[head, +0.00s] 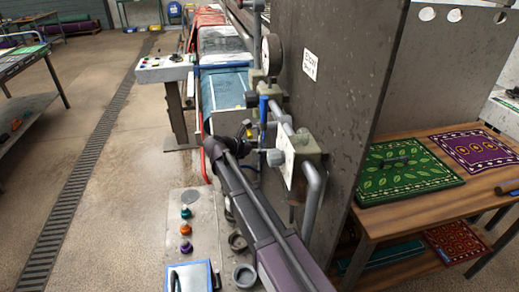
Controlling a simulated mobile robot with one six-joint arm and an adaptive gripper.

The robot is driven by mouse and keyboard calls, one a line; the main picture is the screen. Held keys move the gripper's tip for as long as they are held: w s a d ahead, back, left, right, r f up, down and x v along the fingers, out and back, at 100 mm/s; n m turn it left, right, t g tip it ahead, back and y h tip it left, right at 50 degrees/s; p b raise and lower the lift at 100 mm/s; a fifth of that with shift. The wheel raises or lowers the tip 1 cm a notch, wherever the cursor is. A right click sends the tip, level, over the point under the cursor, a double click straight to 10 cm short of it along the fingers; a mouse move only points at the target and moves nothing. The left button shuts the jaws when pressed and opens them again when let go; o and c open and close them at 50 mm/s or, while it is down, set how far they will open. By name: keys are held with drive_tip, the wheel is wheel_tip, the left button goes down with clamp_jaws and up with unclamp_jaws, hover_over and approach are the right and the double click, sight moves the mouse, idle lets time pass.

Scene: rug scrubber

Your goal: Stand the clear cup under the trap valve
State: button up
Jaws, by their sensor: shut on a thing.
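My arm reaches up from the bottom right to my gripper (247,135), a small dark shape left of the upright grey panel. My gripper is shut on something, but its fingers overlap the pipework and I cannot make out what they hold. A valve with a blue handle (263,108) is right beside it. Grey pipework with a white tag (289,161) and a bent pipe (313,185) stands to the right; I cannot tell which part is the trap valve. I cannot clearly pick out the clear cup.
A grey bench (184,232) holds coloured knobs, a blue-edged tray (193,277) and grey round cup-like pieces (244,276). A gauge (271,54) sits by the tall panel (352,80). Right of it, a wooden table (385,213) carries patterned rugs. Open floor lies left.

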drive_tip(key=shift+f, duration=0.2)
idle(0.3)
drive_tip(key=o, duration=0.8)
drive_tip(key=shift+o, duration=0.2)
drive_tip(key=shift+r, duration=0.25)
drive_tip(key=shift+s+a+r+p, duration=0.3)
drive_tip(key=shift+s+a+p, duration=0.05)
drive_tip(key=shift+a, duration=0.05)
drive_tip(key=p+v, duration=0.4)
drive_tip(key=v, duration=0.6)
drive_tip(key=shift+s+a, duration=0.25)
drive_tip(key=shift+a, duration=0.05)
